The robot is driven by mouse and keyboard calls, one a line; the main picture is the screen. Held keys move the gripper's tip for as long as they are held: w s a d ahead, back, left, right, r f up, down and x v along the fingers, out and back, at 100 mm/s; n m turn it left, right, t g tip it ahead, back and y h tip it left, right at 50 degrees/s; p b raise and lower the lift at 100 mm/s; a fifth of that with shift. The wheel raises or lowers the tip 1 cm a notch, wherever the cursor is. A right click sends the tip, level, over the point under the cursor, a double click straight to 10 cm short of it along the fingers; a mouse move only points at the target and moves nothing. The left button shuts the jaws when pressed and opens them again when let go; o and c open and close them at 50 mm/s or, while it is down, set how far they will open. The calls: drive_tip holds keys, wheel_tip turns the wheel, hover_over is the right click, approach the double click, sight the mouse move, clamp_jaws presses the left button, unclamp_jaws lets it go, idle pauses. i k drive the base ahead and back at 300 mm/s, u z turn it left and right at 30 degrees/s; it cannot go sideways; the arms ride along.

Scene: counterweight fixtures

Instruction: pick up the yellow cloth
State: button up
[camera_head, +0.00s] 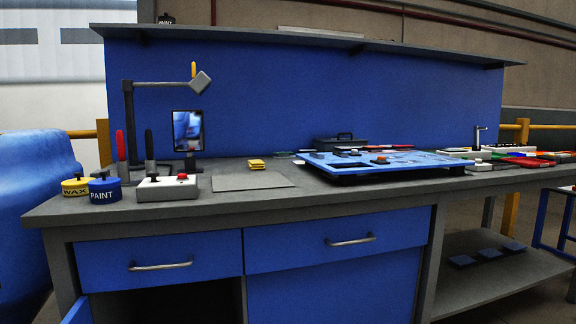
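A small yellow folded cloth (257,164) lies on the grey workbench top (150,208), at the back edge of a flat grey mat (236,184). It looks like a small stack with a dark line between its layers. My gripper is not in view, so its state and distance from the cloth do not show.
A white control box (167,188) with a red button, a yellow WAX tin (75,187) and a blue PAINT tin (104,190) stand left. A lamp (132,120) and small screen (187,131) rise behind. A large blue panel (375,163) lies right. The mat's front is clear.

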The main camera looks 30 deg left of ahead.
sight(254, 164)
drive_tip(key=u, duration=0.7)
drive_tip(key=i, duration=0.6)
drive_tip(key=u, duration=0.7)
